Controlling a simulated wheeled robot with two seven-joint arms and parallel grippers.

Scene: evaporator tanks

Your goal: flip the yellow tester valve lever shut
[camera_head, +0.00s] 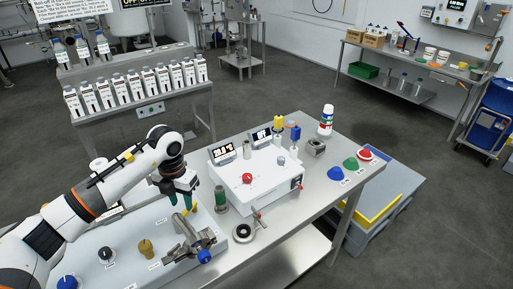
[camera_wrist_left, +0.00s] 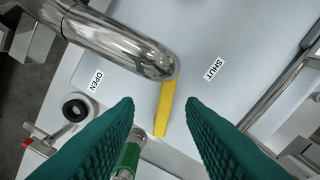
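The yellow tester valve lever (camera_wrist_left: 165,108) shows in the left wrist view, with its upper end by the rounded end of a shiny metal pipe (camera_wrist_left: 120,40). An OPEN label (camera_wrist_left: 96,80) is to its left and a SHUT label (camera_wrist_left: 214,69) to its right. My left gripper (camera_wrist_left: 158,112) is open, with its green fingers on either side of the lever and a gap visible on both sides. In the head view the left gripper (camera_head: 181,203) is over the grey panel, with a bit of the yellow lever (camera_head: 194,208) beside its fingertips. My right gripper is not in view.
A metal valve fitting with a blue end (camera_head: 204,256) is just in front of the left gripper. A green cylinder (camera_head: 220,199) and a white instrument box (camera_head: 262,178) stand to the right. A round black-and-white part (camera_wrist_left: 75,108) lies left in the wrist view.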

